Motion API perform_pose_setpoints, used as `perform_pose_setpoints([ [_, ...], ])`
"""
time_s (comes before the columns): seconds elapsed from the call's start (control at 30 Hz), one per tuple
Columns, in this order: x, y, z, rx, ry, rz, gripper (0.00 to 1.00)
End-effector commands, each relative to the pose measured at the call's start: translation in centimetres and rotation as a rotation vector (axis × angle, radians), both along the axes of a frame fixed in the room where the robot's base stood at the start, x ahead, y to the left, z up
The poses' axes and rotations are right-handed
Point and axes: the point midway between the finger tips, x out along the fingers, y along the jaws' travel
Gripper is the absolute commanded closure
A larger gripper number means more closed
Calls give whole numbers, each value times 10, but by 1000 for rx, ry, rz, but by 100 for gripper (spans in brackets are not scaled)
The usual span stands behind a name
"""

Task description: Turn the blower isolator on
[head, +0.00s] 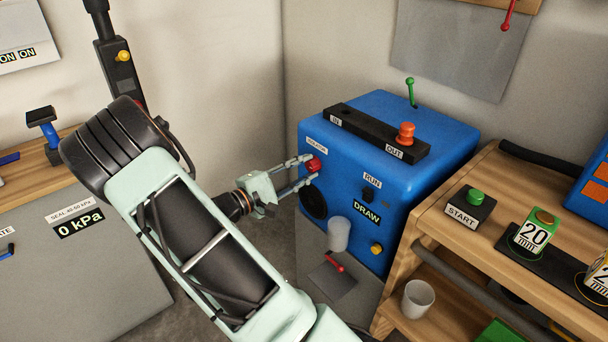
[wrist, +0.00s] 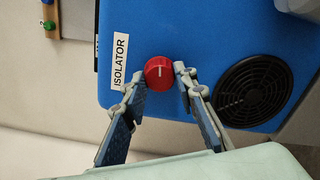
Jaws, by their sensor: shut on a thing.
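The isolator is a red round knob (head: 313,163) on the front of the blue blower (head: 345,186), below a white "ISOLATOR" label (head: 317,145). In the wrist view the red knob (wrist: 159,73) carries a pale line, and the label (wrist: 120,60) stands to its left. My gripper (head: 309,168) reaches the blower from the left with its fingers on either side of the knob. In the wrist view my gripper (wrist: 159,88) is shut on the knob, which sits between the fingertips.
A black round vent (head: 313,199) lies below the knob. An orange-red knob (head: 405,133) and a green-tipped lever (head: 410,92) stand on top of the blower. A grey cup (head: 339,234) and a red-handled lever (head: 334,262) are in front. A wooden bench (head: 480,185) stands at right.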

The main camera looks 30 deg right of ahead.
Motion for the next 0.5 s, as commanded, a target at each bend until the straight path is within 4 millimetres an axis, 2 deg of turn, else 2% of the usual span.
perform_pose_setpoints([
  [0.2, 0, 1, -3, 19, -124, 1, 98],
  [0.5, 1, 1, -1, 30, -204, 1, 98],
])
